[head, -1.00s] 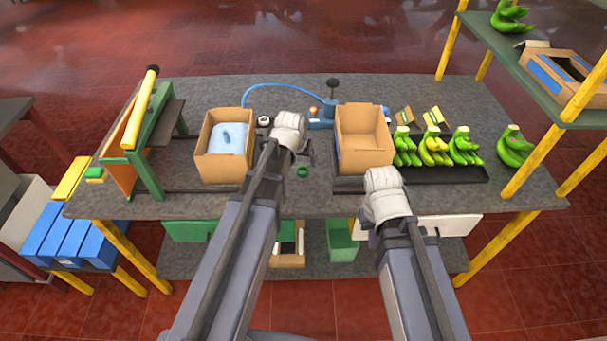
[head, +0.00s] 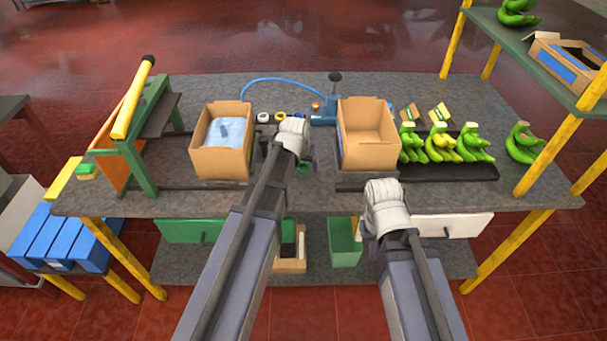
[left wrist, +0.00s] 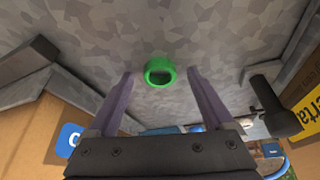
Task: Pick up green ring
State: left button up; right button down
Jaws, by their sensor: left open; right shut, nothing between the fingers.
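The small green ring (left wrist: 159,71) lies on the grey tabletop, ahead of and between the two spread fingers of my left gripper (left wrist: 160,80) in the left wrist view. The fingers are open, with nothing gripped. In the head view the ring (head: 304,168) shows as a dark green spot beside my left gripper (head: 297,150), partly hidden by it; the fingertips there are hard to see. My right gripper (head: 371,246) is shut and empty, near the front edge of the table; its wrist hides most of it.
A cardboard box with a pale blue bag (head: 226,132) stands left of my left gripper. An empty cardboard box (head: 367,130) stands to its right. Green bananas (head: 440,147) sit on a black tray further right. A yellow ring (head: 280,116) and a white ring (head: 263,117) lie behind.

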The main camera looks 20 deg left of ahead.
pick_arm(q)
jog(key=shift+c, duration=0.6)
grip_shut()
